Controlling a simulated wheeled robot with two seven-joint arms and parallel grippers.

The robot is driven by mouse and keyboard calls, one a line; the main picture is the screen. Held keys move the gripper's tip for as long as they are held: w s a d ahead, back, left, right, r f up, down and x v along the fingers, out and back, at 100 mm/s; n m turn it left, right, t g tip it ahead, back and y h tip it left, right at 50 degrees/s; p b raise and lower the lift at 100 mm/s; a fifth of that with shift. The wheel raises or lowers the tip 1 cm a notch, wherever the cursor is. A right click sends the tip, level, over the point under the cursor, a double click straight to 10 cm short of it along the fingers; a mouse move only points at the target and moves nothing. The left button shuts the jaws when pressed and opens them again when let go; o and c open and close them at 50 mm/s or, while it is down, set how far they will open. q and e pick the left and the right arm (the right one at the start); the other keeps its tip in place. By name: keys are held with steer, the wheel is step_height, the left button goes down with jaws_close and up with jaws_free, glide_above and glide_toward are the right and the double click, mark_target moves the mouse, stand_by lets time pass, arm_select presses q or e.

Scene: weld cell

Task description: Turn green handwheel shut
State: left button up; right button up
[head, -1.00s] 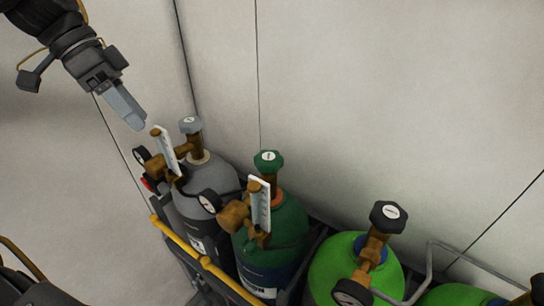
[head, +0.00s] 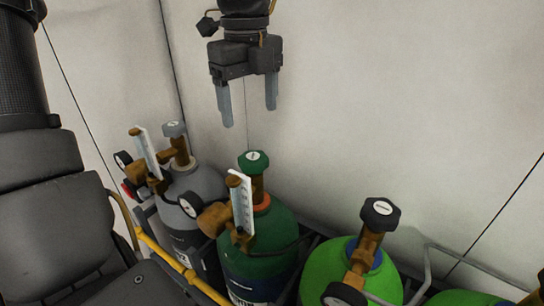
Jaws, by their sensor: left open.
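The green handwheel (head: 253,161) sits on top of the brass valve of the dark green cylinder (head: 272,232), near the middle of the head view. A brass regulator with a white flow tube (head: 241,202) stands just left of and in front of it. My left gripper (head: 248,108) hangs above the handwheel with its two fingers pointing down, open and empty. A clear gap shows between the fingertips and the handwheel. My right gripper is not in view.
A grey cylinder (head: 199,184) with a grey handwheel (head: 174,129) and its own regulator stands to the left. A bright green cylinder (head: 331,265) with a black handwheel (head: 380,212) stands to the right. A yellow rail (head: 163,255) runs in front. Pale walls rise behind.

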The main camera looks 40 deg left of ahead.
mark_target(253, 156)
arm_select(q)
step_height(253, 156, down, 10)
steer(key=shift+w+a+p, duration=0.1)
steer(key=shift+a+p, duration=0.05)
steer(key=shift+p, duration=0.75)
steer(key=shift+f, duration=0.4)
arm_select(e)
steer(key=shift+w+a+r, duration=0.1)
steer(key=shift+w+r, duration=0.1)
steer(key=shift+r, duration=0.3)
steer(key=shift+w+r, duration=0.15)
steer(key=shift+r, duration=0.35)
arm_select(q)
steer(key=shift+c, duration=0.3)
steer(key=c, duration=0.9)
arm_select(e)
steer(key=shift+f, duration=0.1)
